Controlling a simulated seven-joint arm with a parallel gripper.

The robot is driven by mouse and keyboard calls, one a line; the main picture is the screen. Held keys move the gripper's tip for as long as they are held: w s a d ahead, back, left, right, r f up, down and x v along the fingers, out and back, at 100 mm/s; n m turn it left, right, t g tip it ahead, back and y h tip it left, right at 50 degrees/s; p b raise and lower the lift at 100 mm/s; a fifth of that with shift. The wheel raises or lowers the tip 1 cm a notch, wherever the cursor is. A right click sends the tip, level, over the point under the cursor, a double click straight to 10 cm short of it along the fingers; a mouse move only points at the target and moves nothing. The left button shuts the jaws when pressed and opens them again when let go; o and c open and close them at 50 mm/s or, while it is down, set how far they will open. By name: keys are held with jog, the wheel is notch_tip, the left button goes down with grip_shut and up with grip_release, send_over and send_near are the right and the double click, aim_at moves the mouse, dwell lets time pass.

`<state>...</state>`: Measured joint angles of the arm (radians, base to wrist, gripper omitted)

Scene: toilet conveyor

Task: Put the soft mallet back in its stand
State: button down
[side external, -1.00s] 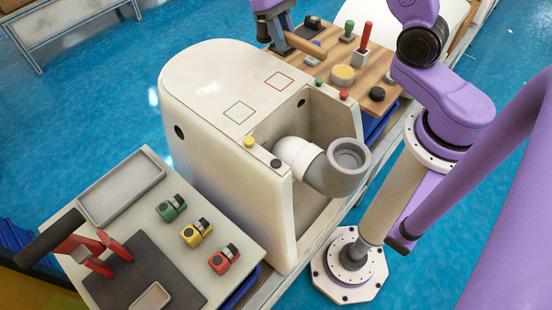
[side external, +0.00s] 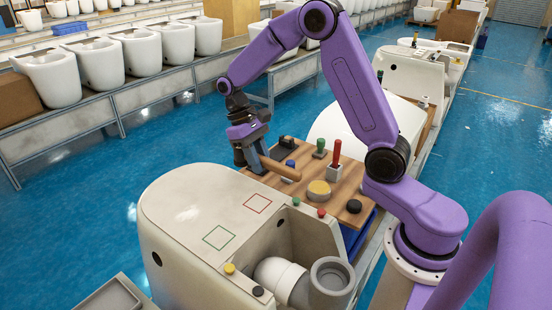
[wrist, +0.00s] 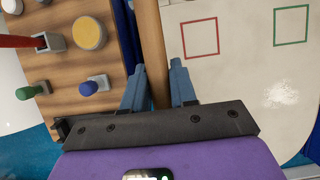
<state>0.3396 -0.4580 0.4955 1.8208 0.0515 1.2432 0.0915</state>
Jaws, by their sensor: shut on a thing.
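The soft mallet shows as a wooden handle (side external: 281,169) pointing toward the lower right in the side view. My gripper (side external: 256,163) is shut on it above the left edge of the wooden board (side external: 331,187). In the wrist view, the handle (wrist: 153,45) runs up between the two blue-grey fingers of my gripper (wrist: 159,78). The mallet's head is not clear in either view. I cannot tell for sure which item is the stand; a dark block (side external: 286,143) sits at the board's back left, behind the handle.
The board carries a red-handled tool in a grey block (side external: 335,168), a yellow disc (side external: 318,190), a green knob (side external: 320,148) and a blue knob (wrist: 88,88). The white toilet shell (side external: 185,210) stands in front, with red and green squares on top.

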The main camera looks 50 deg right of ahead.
dwell(0.5)
jog(key=w+d+f+n+t+h, duration=0.1)
jog(key=w+d+n+t+h, duration=0.1)
jog(key=w+d+n, duration=0.4)
jog(key=w+d+f+n+t+h, duration=0.2)
jog(key=w+d+n, duration=0.5)
jog(key=d+n, duration=0.5)
jog(key=d, duration=0.4)
jog(key=shift+d+t+h, duration=0.15)
jog(key=shift+t+h, duration=0.25)
jog(key=shift+f, duration=0.1)
jog(key=shift+f, duration=2.05)
jog(key=shift+f, duration=0.2)
jog(key=shift+f, duration=2.55)
jog(key=shift+f, duration=0.1)
